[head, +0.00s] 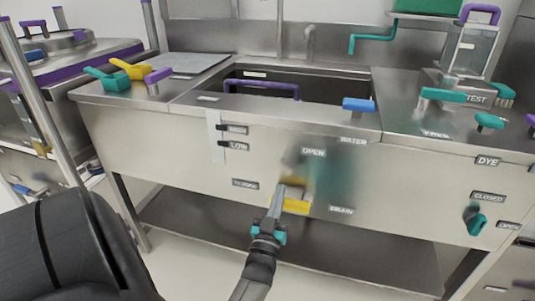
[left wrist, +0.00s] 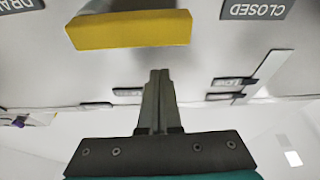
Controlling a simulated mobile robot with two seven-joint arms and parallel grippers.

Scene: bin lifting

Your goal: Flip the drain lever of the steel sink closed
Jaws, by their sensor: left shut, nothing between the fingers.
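The steel sink (head: 180,150) has its drain lever (head: 296,207) on the front panel, with a yellow handle end. An OPEN label (head: 313,152) is above it, a DRAIN label (head: 341,210) to its right and a CLOSED label (head: 245,184) to its left. My left gripper (head: 279,190) is shut and empty, just left of the yellow end. In the left wrist view, the yellow end (left wrist: 135,31) is ahead of the shut fingers (left wrist: 158,75), with the CLOSED label (left wrist: 254,9) up right. Contact cannot be told. My right gripper is not in view.
A blue lever (head: 359,104) is on the sink's front rim. A teal lever (head: 476,222) is on the panel at the right. A low shelf (head: 200,222) lies under the sink. Yellow and teal handles (head: 128,68) are on the top left.

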